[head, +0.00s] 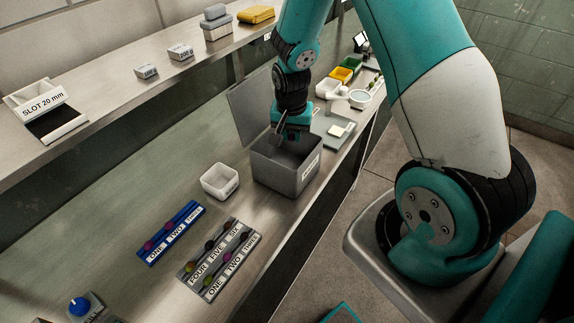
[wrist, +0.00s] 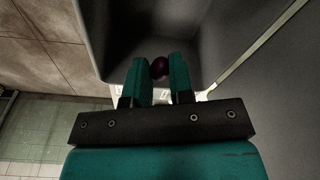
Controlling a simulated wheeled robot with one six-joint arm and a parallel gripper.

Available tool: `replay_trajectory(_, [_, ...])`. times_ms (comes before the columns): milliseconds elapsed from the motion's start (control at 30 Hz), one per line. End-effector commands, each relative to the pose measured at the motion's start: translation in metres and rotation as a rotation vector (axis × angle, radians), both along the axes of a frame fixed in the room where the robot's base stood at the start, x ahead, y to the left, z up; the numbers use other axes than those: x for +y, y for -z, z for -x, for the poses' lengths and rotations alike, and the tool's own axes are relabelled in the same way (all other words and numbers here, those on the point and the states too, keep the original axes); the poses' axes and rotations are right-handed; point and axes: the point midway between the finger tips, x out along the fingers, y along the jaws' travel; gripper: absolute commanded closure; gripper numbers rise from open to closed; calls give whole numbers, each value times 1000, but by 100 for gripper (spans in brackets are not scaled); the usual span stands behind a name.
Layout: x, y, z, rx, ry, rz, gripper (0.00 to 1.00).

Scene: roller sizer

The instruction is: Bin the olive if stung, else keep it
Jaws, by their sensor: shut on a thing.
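My gripper (head: 281,139) reaches down into the mouth of the open grey bin (head: 272,177) in the head view. In the wrist view my gripper (wrist: 160,70) is shut on a dark purple olive (wrist: 158,67) held between the fingertips, with the grey bin wall (wrist: 222,45) around it. The olive is not visible in the head view, and its skin is too dark to tell whether it has a sting mark. A small white tub (head: 220,183) with a label stands left of the bin.
A blue rack (head: 170,234) and a grey numbered rack (head: 219,261) holding several olives lie in front. A blue-topped button (head: 80,307) is at lower left. The bin's raised lid (head: 250,108) stands behind it. A scale (head: 336,131) is to the right.

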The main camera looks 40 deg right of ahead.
Motion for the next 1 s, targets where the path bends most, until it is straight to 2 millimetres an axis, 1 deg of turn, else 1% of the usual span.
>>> replay_trajectory(200, [0,0,0,-1,0,0,86])
replay_trajectory(233, [0,0,0,-1,0,0,77])
replay_trajectory(267, [0,0,0,-1,0,0,70])
replay_trajectory(300, [0,0,0,-1,0,0,60])
replay_trajectory(333, [0,0,0,-1,0,1,54])
replay_trajectory(367, [0,0,0,-1,0,0,49])
replay_trajectory(633, [0,-1,0,-1,0,0,49])
replay_trajectory(767, [1,-9,-1,-4,0,0,49])
replay_trajectory(867, [2,-23,0,-6,0,1,49])
replay_trajectory(1000, [5,-55,3,-9,-1,1,49])
